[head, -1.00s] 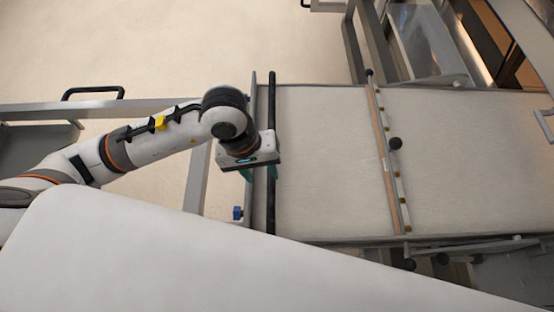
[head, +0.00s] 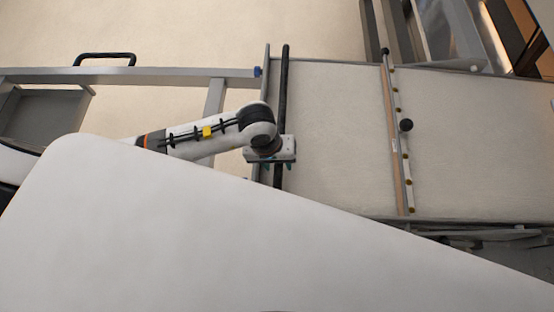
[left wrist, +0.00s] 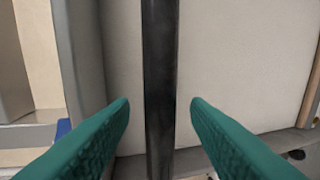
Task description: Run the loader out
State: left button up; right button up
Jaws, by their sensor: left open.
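The loader (head: 335,130) is a pale cloth-covered bed in a grey metal frame. A black push bar (head: 283,80) runs along its left end; the bar (left wrist: 160,70) also shows in the left wrist view. My left gripper (head: 270,168) is at this bar in the head view. In the left wrist view its green fingers (left wrist: 160,105) are open, one on each side of the bar, with a gap on both sides. My right gripper is not in view.
A grey frame rail (head: 150,75) with a black handle (head: 105,57) stretches left from the loader. An oven opening (head: 510,35) glows at the upper right. Open floor (head: 190,30) lies beyond the rail.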

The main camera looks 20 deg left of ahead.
pick_arm(q)
grip_shut()
jog(key=shift+a, duration=0.1)
